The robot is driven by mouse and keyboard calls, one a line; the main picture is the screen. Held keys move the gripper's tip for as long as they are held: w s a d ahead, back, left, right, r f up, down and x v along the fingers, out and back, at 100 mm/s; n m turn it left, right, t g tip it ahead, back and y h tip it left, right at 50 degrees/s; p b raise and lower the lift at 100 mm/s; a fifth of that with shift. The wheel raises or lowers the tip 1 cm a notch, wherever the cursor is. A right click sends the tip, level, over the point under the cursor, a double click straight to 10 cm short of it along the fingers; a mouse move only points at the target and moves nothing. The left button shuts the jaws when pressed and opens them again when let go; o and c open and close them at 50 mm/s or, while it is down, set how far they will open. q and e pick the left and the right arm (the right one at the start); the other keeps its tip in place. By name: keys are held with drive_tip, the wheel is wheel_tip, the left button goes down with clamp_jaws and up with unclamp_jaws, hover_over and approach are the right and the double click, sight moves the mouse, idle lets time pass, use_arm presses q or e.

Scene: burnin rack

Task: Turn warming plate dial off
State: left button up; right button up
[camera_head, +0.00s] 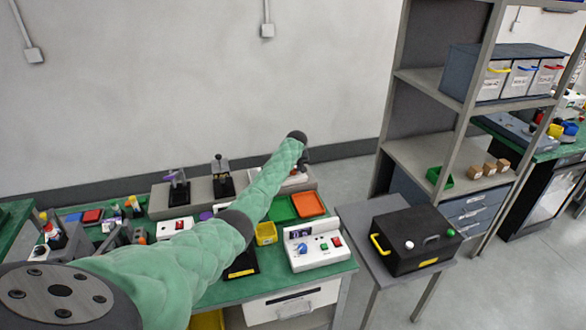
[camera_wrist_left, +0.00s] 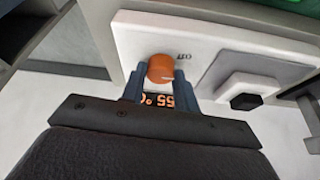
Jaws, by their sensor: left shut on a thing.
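The warming plate's orange dial (camera_wrist_left: 160,69) shows in the left wrist view on a white panel (camera_wrist_left: 215,38). A pale mark shows on the dial's face, and an upside-down OFF label (camera_wrist_left: 184,56) is printed beside it. A lit orange display (camera_wrist_left: 158,101) reads about 55 °C upside down, partly covered by the gripper. My left gripper (camera_wrist_left: 160,80) has its two fingers on either side of the dial and is shut on it. In the head view my green-sleeved left arm reaches to the back of the bench and hides most of the contact. My right gripper is not in view.
A white box with a red switch (camera_head: 316,245) stands at the bench's front right. Green and orange trays (camera_head: 309,204) lie behind it. A black box (camera_head: 414,240) with a yellow handle sits on a grey side table. A shelf rack (camera_head: 430,150) stands right.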

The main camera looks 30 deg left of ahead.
use_arm(q)
drive_tip(key=shift+w+d+n+g, duration=0.1)
drive_tip(key=shift+n+g, duration=0.2)
drive_tip(key=shift+n, duration=0.6)
drive_tip(key=n+g+b, duration=0.1)
drive_tip(key=n, duration=0.1)
drive_tip(key=shift+f+n+y+b, duration=0.1)
drive_tip(key=shift+n+y+b, duration=0.25)
drive_tip(key=shift+n+y, duration=0.05)
drive_tip(key=shift+n, duration=0.4)
drive_tip(key=shift+n+b, duration=0.3)
drive_tip(key=shift+g, duration=0.3)
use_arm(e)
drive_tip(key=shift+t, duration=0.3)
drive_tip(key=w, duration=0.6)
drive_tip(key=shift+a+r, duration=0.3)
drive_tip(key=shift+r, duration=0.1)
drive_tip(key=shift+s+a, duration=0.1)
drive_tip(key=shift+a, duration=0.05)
